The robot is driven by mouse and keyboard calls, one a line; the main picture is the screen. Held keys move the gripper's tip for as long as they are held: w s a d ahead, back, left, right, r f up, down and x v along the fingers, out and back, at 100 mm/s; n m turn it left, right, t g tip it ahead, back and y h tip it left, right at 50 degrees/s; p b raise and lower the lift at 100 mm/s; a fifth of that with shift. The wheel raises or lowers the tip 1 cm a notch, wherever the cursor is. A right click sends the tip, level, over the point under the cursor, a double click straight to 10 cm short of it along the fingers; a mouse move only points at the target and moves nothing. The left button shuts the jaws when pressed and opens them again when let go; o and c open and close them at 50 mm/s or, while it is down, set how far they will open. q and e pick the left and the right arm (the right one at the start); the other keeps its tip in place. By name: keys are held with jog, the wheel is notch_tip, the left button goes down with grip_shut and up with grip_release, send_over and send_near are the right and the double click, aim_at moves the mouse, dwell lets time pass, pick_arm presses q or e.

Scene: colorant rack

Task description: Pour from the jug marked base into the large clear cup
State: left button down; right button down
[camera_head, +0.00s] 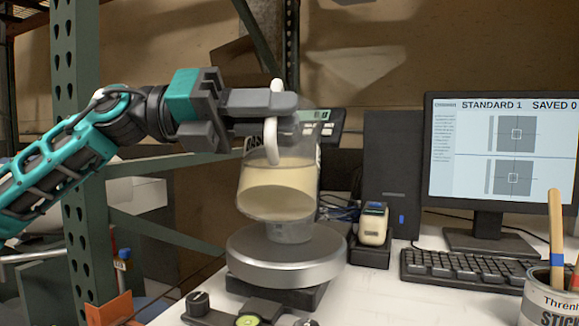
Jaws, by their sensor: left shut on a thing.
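My left gripper (279,104) is shut on the white handle of a clear jug (308,180) with cream-coloured liquid inside. Part of a dark label shows on the jug behind the handle, but it is too covered to read in full. The jug is held up in the air and seems tilted, its round base turned toward me. Below and behind it, the lower part of a clear cup (289,233) shows on a round metal platform (286,262). The jug hides the cup's upper part, so I cannot tell whether liquid is flowing. My right gripper is not in view.
A small handheld device (373,224) stands in a dark cradle right of the platform. Behind are a dark upright box (392,160), a monitor (500,150) and a keyboard (468,267). A can (549,303) with sticks stands front right. Green rack posts (82,180) rise at left.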

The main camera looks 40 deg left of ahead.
aim_at(272, 84)
pick_arm(q)
jog(key=shift+w+a+r+n+p, duration=0.2)
jog(key=shift+r+n+p, duration=0.2)
jog(key=shift+r+p, duration=0.4)
jog(key=shift+w+a+r+n+p, duration=0.3)
jog(key=shift+w+r+n+p, duration=0.2)
jog(key=shift+n+p, duration=0.5)
dwell(2.9)
jog(key=shift+w+a+r+n+p, duration=0.15)
jog(key=shift+w+r+n+p, duration=0.3)
jog(key=shift+p, duration=0.5)
dwell(2.3)
